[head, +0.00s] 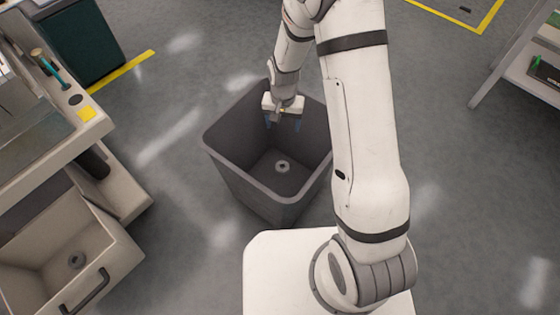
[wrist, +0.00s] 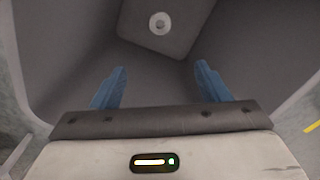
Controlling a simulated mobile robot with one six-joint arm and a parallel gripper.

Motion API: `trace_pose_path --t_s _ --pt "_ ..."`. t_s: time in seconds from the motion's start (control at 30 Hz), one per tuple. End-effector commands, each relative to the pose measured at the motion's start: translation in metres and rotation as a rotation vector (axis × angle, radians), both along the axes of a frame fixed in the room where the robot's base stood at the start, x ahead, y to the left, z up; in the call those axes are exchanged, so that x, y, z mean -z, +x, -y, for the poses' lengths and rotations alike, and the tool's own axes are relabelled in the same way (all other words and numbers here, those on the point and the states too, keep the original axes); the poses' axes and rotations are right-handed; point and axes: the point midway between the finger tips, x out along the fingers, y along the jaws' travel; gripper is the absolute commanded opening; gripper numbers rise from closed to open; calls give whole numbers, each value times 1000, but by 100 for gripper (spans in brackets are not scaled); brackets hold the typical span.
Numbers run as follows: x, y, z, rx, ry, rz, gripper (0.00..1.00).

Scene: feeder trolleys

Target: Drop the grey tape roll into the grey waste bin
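The grey waste bin (head: 220,166) stands on the floor in front of my base. A grey tape roll (head: 282,166) lies flat on the bin's floor; it also shows in the wrist view (wrist: 160,23), near the top. My gripper (head: 283,123) is over the bin opening, pointing down. In the wrist view its two blue fingers (wrist: 160,85) are spread wide apart with nothing between them. The roll is well below the fingers and apart from them. The bin's inner walls (wrist: 60,40) surround the view of the fingers.
A dark green cabinet (head: 75,40) stands at the upper left. A shelf (head: 515,75) is at the right. Floor around the bin is clear.

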Motion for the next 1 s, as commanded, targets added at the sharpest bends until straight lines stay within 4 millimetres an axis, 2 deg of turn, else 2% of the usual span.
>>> trace_pose_path --t_s 0.33,0.7,0.83,1.0 --pt "-4 0 0 1 0 1 75" --pt "-63 1 0 0 1 2 75" --pt "-75 0 0 0 1 1 75" --pt "-78 0 0 0 0 0 75"
